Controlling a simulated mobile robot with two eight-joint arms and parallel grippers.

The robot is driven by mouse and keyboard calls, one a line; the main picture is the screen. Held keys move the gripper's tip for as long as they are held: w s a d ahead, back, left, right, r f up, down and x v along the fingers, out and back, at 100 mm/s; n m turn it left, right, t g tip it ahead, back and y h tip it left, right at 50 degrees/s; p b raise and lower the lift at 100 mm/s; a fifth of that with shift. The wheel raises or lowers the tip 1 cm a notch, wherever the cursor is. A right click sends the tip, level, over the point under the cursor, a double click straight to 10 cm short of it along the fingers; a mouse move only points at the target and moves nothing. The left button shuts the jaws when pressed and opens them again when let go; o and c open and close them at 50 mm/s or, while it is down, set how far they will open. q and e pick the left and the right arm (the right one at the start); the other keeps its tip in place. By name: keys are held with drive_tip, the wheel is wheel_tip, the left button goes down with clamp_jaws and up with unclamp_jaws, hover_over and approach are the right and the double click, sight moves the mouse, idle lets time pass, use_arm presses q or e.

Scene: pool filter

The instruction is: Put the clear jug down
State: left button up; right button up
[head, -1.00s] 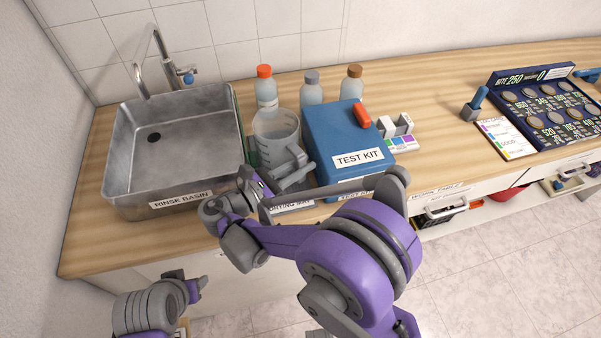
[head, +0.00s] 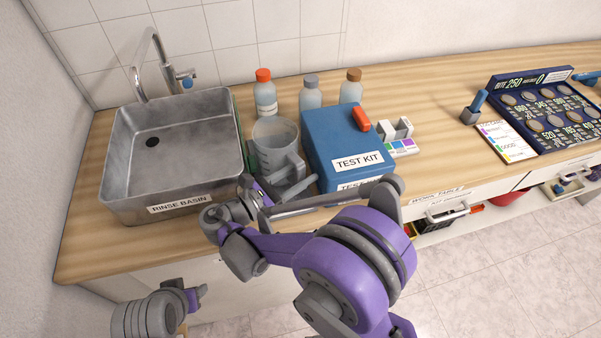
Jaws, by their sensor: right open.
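The clear jug (head: 272,146) is upright on the worktop side between the rinse basin and the blue test kit, its handle (head: 294,167) towards me. Its base is partly hidden by my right gripper, so I cannot tell whether it rests fully on the surface. My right gripper (head: 287,189) is open, with its fingers right by the lower handle side of the jug. Contact with the handle is unclear. My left gripper (head: 199,294) is low in front of the counter, away from the jug, and its jaws are not clear.
The steel rinse basin (head: 217,135) is close on the jug's left. The test kit (head: 330,140) is close on its right. Several bottles stand behind, including a red-capped one (head: 266,98). A coloured test block (head: 400,143) and the dark display board (head: 545,110) are farther right, with bare wood between.

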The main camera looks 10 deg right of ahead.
drive_tip(key=b+v, duration=0.1)
drive_tip(key=v, duration=0.6)
drive_tip(key=shift+s+a, duration=0.1)
drive_tip(key=shift+a, duration=0.15)
